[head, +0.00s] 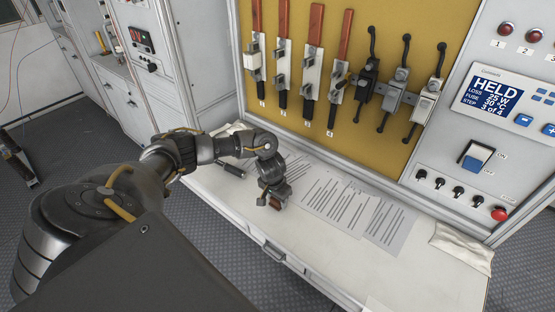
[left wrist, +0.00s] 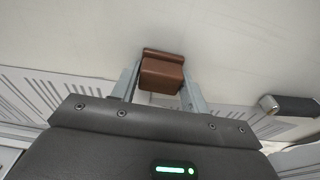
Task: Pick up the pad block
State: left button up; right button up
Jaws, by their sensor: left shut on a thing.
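The pad block (left wrist: 162,74) is a reddish-brown block with a raised lip along one edge. It sits between the two grey fingers of my left gripper (left wrist: 160,88) in the left wrist view, with a finger against each side. In the head view my left gripper (head: 270,195) points down over the white bench, beside the printed sheets. Only a small brown part of the block (head: 276,205) shows under it there. I cannot tell whether the block touches the bench. My right gripper is not in view.
Printed sheets (head: 338,205) lie on the bench (head: 410,277) right of the gripper. A dark-handled tool (head: 231,170) lies to its left, and a pale cloth (head: 462,246) at the right end. Behind stands a yellow panel (head: 388,28) with switches. The bench front is mostly clear.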

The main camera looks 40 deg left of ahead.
pick_arm(q)
jog(key=shift+r, duration=0.1)
jog(key=shift+r, duration=0.5)
jog(key=r, duration=0.3)
jog(key=shift+s+d, duration=0.2)
jog(key=shift+d, duration=0.15)
jog(key=s+d+r+p, duration=0.5)
jog(key=s+d+r, duration=0.4)
jog(key=shift+s+d+p, duration=0.2)
jog(key=shift+d+p, duration=0.05)
jog(key=shift+p, duration=0.05)
jog(key=shift+f, duration=0.1)
